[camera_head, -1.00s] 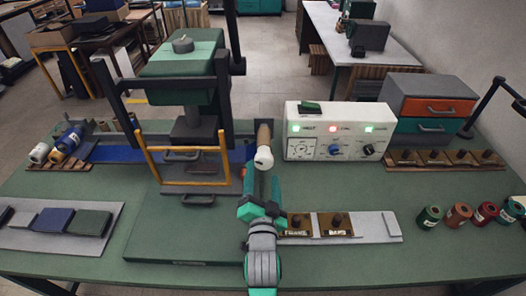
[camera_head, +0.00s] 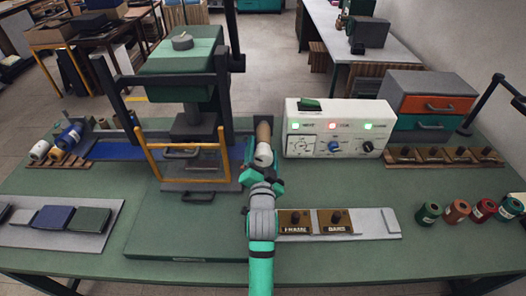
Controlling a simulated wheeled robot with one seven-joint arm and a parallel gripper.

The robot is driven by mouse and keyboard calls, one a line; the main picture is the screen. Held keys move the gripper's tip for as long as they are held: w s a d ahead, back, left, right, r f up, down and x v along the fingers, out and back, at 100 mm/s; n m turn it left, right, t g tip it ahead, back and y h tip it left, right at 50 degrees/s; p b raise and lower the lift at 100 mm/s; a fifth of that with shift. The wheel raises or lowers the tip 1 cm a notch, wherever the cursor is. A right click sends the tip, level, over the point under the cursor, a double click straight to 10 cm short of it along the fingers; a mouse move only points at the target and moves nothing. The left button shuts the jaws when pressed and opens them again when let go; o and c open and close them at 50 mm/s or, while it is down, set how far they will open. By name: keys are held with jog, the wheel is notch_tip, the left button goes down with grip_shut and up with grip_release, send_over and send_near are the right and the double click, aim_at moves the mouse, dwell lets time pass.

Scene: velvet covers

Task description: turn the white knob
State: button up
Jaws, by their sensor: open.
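A white knob (camera_head: 264,157) is the near end of a tan wooden handle beside the press, at the middle of the table. My gripper (camera_head: 263,165) is right at the knob, coming from the near side. Its green-tipped jaws are open, with one at the left of the knob and one at its lower right. The jaws partly cover the knob, and I cannot tell if they touch it.
The green press (camera_head: 185,80) with its orange guard frame (camera_head: 184,162) stands close on the left. A white control box (camera_head: 333,128) with lit lamps and dials stands to the right. A grey tray (camera_head: 372,221) with brown blocks lies right of my arm.

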jog(key=c, duration=1.1)
jog(key=shift+o, duration=0.3)
jog(key=shift+d, duration=0.1)
jog(key=shift+w+n, duration=0.2)
jog(key=shift+n, duration=0.9)
jog(key=shift+s+d+n, duration=0.1)
jog(key=shift+d+n, duration=0.15)
jog(key=shift+n, duration=0.65)
jog(key=n, duration=0.5)
jog(key=shift+s+a, duration=0.1)
jog(key=shift+a, duration=0.1)
jog(key=shift+n, duration=1.3)
jog(key=shift+d, duration=0.1)
jog(key=o, duration=1)
